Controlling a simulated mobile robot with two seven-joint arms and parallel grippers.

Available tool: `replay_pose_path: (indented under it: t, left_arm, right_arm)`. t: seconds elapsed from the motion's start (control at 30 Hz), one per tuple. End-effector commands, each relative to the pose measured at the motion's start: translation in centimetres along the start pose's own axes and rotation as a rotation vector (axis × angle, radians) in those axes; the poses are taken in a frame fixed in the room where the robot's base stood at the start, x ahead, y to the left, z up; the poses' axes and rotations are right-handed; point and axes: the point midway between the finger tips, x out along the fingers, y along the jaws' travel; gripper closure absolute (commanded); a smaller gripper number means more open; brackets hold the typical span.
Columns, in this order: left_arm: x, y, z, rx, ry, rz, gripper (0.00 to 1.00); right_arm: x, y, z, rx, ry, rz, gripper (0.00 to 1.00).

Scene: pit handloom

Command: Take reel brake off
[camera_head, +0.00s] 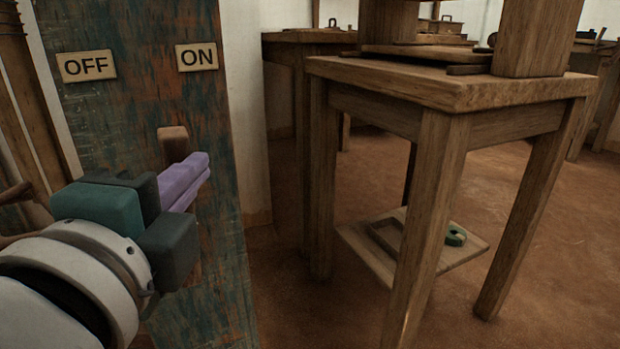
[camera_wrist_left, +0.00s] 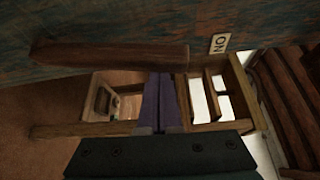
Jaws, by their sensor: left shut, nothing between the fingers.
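The worn blue-green painted board (camera_head: 130,110) stands at the left with an OFF label (camera_head: 87,66) and an ON label (camera_head: 197,57). A wooden lever (camera_head: 173,141), apparently the reel brake, shows its end below the ON label, partly hidden behind my left gripper. In the left wrist view the lever (camera_wrist_left: 110,57) is a brown bar across the upper part, with the ON label (camera_wrist_left: 219,43) beyond its right end. My left gripper (camera_head: 192,178) is shut and empty, its purple fingertips right by the lever. I cannot tell whether they touch. My right gripper is not in view.
More benches stand behind. The brown floor (camera_head: 320,315) between board and table is clear.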

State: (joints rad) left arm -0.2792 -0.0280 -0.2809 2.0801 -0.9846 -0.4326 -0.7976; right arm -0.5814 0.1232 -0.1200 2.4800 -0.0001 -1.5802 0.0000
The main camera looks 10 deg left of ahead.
Motion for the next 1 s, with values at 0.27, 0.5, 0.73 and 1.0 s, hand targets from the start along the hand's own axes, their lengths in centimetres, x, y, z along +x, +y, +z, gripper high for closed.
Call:
replay_pose_path:
  t: [0.27, 0.5, 0.73, 1.0]
  left_arm:
    - [-1.4, 0.7, 2.8, -0.17, -0.001, -0.093, 1.0]
    - [-2.4, 0.9, 4.5, -0.278, -0.001, -0.153, 1.0]
    - [-2.8, 0.9, 5.2, -0.326, 0.0, -0.178, 1.0]
    - [-2.9, 0.8, 5.4, -0.333, 0.0, -0.182, 1.0]
  right_arm:
    - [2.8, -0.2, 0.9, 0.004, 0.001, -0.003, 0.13]
    - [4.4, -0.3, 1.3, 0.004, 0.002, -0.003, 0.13]
    - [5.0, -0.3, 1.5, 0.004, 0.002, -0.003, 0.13]
    - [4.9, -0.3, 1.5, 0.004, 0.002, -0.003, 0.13]
